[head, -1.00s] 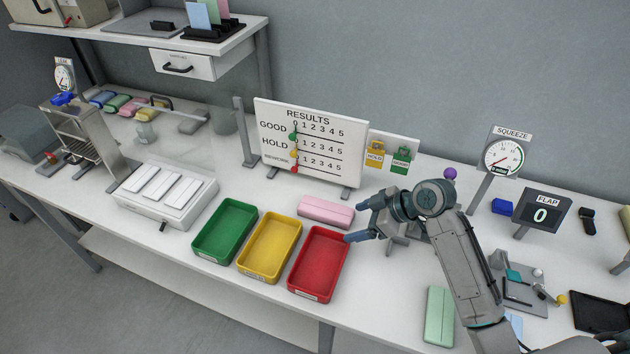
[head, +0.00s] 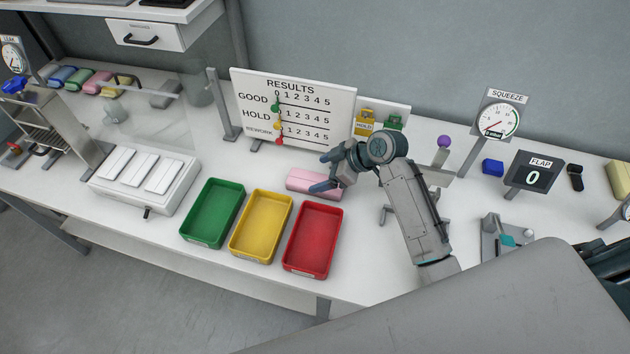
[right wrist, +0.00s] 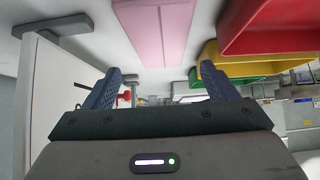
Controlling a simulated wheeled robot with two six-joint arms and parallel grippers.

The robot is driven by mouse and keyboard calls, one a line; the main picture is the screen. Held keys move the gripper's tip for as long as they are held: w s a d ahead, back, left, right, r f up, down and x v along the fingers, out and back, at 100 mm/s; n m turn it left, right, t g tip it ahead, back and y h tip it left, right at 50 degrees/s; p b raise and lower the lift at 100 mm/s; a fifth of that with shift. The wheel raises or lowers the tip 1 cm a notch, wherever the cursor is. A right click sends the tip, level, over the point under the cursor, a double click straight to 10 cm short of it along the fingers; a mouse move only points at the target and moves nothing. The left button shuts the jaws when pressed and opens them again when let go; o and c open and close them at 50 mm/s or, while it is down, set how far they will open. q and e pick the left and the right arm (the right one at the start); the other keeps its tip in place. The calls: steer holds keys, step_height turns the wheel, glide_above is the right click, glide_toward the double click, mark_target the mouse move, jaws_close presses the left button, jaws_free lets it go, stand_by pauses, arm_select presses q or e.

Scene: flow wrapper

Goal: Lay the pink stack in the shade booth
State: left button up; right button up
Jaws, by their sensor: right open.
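The pink stack (head: 299,180) is a long pink block lying on the white bench, behind the red tray and in front of the results board. My right gripper (head: 324,172) is open at its right part, with fingers over or beside it and covering some of it. In the right wrist view the pink stack (right wrist: 160,32) lies ahead of the spread fingers (right wrist: 155,88), with no visible grip on it. No label marks a shade booth; a pale box with three white pads (head: 137,171) stands left of the trays. My left gripper is not in view.
Green (head: 190,236), yellow (head: 250,257) and red (head: 302,271) trays stand in front of the pink stack. The results board (head: 340,107) rises behind it. The squeeze gauge (head: 498,122) and flap display (head: 533,178) are to the right. A clear panel stands behind the pale box.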

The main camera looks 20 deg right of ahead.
mark_target(307, 179)
steer(key=shift+w+a+f+p, duration=0.15)
steer(key=shift+a+p, duration=0.15)
steer(key=p+x, duration=0.1)
steer(key=x, duration=0.2)
steer(key=shift+a+f+p, duration=0.15)
steer(key=shift+a+p, duration=0.05)
steer(key=shift+p, duration=0.2)
steer(key=shift+w+a+f, duration=0.25)
steer(key=shift+a+f, duration=0.05)
steer(key=shift+f, duration=0.2)
steer(key=c, duration=1.1)
steer(key=shift+o, duration=0.2)
